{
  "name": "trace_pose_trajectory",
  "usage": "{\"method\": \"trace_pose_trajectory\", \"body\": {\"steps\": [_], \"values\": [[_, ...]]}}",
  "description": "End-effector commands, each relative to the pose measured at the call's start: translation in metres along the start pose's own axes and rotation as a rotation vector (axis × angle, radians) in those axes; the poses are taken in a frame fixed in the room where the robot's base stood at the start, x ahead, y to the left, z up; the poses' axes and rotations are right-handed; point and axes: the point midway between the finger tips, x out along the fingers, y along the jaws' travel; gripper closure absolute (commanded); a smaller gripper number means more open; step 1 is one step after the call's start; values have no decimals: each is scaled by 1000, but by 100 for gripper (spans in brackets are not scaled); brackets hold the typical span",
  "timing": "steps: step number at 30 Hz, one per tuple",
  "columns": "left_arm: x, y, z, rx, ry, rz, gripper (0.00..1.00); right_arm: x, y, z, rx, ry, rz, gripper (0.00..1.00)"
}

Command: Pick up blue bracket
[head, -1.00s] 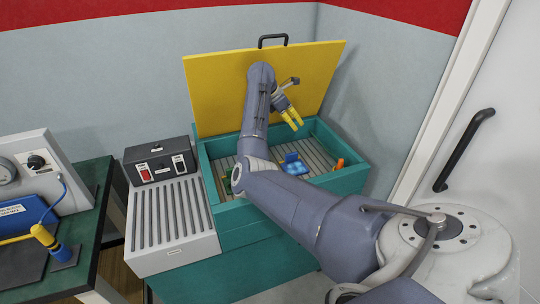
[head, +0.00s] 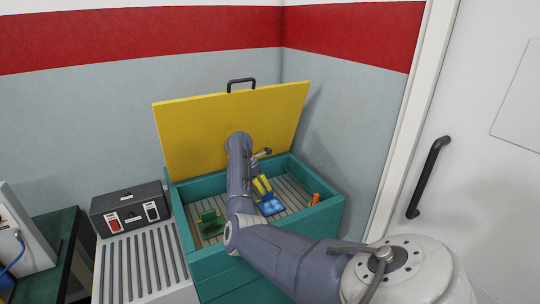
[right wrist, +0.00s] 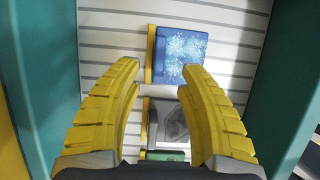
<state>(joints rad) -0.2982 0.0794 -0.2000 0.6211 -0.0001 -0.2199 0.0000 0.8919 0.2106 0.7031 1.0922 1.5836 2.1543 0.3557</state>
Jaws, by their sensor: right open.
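The blue bracket (head: 270,205) lies on the slatted floor of the teal bin. In the right wrist view the blue bracket (right wrist: 182,57) has a pale speckled face and a yellowish strip along its left side. My right gripper (head: 262,186) has yellow fingers and is low in the bin, just beside the bracket. In the right wrist view my right gripper (right wrist: 160,68) is open, with the bracket's lower edge near the right fingertip. Nothing is held, and contact is unclear. My left gripper is not in view.
The teal bin (head: 330,215) has high walls and a raised yellow lid (head: 190,135) behind my arm. A green bracket (head: 210,222) lies at the bin's left, and an orange piece (head: 315,198) at its right. A grey part (right wrist: 168,122) shows between the fingers.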

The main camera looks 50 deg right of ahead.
Motion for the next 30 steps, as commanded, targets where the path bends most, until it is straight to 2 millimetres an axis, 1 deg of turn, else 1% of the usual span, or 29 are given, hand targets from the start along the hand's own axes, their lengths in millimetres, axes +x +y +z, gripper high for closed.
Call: {"method": "trace_pose_trajectory", "body": {"steps": [3, 8, 11, 18, 21, 25, 30], "values": [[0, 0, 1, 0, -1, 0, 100, 9, 0, 1, 0, -1, 0, 60], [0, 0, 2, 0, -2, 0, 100, 14, 0, 1, 0, 0, 0, 60], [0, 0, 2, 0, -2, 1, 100, 22, 0, 1, 0, 0, -1, 60], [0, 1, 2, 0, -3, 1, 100, 51, 1, 2, -2, 0, -2, 60], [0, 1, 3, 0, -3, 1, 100, 60, 1, 2, -1, 0, -2, 60], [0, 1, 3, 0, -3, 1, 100, 65, 1, 2, 0, -1, 0, 60], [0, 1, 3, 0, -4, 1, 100, 66, 1, 2, 0, 0, 1, 60]]}}
